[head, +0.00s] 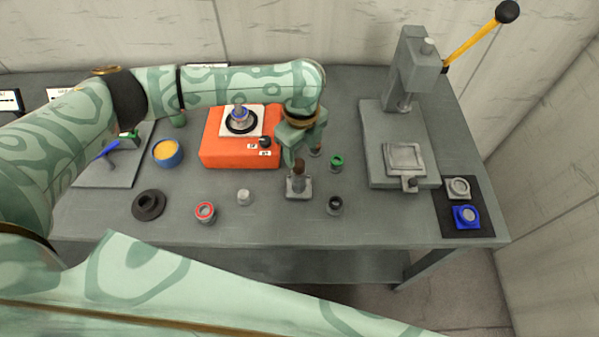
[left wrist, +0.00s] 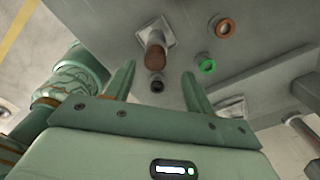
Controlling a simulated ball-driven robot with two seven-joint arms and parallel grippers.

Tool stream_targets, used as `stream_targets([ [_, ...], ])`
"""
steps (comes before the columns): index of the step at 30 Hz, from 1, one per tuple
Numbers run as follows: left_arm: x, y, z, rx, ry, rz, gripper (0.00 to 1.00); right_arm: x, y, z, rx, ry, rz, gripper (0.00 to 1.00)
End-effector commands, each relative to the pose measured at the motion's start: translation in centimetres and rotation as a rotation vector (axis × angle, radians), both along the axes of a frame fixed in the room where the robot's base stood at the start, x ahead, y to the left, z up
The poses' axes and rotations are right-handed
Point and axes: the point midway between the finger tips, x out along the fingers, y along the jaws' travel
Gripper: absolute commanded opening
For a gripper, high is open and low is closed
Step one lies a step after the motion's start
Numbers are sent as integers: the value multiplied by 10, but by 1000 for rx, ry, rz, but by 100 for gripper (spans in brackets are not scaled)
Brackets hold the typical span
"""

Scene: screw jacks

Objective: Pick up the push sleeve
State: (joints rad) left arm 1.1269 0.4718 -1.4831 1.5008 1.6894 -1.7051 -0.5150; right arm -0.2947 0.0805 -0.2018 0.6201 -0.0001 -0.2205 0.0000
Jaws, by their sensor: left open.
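My left gripper (head: 304,153) is open and points down over the bench, with nothing between its fingers; the fingers also show in the left wrist view (left wrist: 158,88). No part is labelled as the push sleeve, and I cannot tell which it is. Just in front of the gripper, a brown-topped post (head: 299,168) stands upright on a grey square base (head: 299,188). My right gripper is out of view.
An orange block (head: 222,150) carries a white plate (head: 257,113). A lever press (head: 412,75) stands right, beside a black mat (head: 452,193). A yellow-filled blue bowl (head: 168,153), black flanged part (head: 149,205), red-ringed part (head: 205,212) and pale cylinder (head: 244,197) stand left.

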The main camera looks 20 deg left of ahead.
Motion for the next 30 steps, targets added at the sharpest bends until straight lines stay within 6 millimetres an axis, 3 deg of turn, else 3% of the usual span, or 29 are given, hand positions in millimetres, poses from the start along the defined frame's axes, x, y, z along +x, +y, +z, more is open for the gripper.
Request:
stream_targets([
  [3,-1,2,-11,1,2,1,54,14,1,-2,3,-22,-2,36],
  [10,-2,4,-48,0,2,0,54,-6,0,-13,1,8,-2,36],
  [17,-1,5,-51,1,0,-1,54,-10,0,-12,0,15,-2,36],
  [23,-1,5,-51,1,0,0,4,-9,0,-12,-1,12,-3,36],
  [24,-1,5,-51,1,0,0,0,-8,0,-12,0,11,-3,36],
  [30,-1,5,-51,0,-1,0,0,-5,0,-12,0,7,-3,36],
])
